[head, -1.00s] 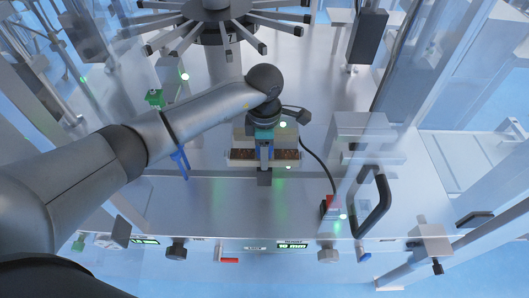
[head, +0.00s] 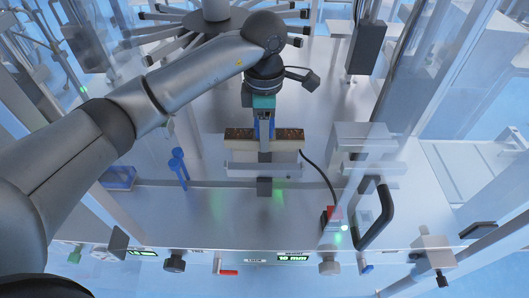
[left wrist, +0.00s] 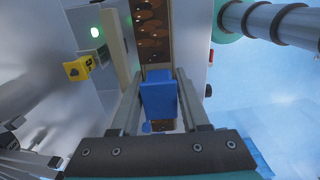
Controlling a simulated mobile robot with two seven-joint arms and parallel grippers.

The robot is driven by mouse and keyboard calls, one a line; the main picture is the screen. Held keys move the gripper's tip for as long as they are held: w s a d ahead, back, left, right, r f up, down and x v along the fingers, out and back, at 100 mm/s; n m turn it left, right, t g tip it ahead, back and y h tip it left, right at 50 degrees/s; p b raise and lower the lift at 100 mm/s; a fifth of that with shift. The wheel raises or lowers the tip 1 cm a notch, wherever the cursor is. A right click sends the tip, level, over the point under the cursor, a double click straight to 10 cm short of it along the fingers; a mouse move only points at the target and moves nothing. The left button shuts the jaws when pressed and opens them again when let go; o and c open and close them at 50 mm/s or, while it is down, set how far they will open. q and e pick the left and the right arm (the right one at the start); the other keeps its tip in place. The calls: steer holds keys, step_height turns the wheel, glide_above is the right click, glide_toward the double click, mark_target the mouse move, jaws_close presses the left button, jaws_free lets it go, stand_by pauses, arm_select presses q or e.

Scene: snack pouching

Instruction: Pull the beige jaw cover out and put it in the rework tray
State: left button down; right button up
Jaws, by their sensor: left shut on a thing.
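My left gripper (head: 265,147) reaches down at the middle of the station in the head view. In the left wrist view its two grey fingers (left wrist: 160,108) stand either side of a blue block (left wrist: 158,98) and are shut on it. The blue also shows beside the finger in the head view (head: 271,128). A beige piece (head: 290,145) lies under a brown speckled bar (head: 291,134); a beige strip (left wrist: 117,50) runs beside the bar in the wrist view. I cannot tell whether the blue block is fixed to the beige piece. My right gripper is not in view.
A blue tray (head: 118,178) sits at the left; I cannot tell whether it is the rework tray. A blue upright post (head: 179,165) stands near it. A black handle (head: 377,218) and clear panels are at the right. A spoked carousel (head: 213,12) is behind.

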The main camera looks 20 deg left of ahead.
arm_select(q)
step_height(320, 180, up, 9)
steer(key=shift+r, duration=0.1)
step_height(320, 180, up, 6)
steer(key=p, duration=0.4)
stand_by(0.7)
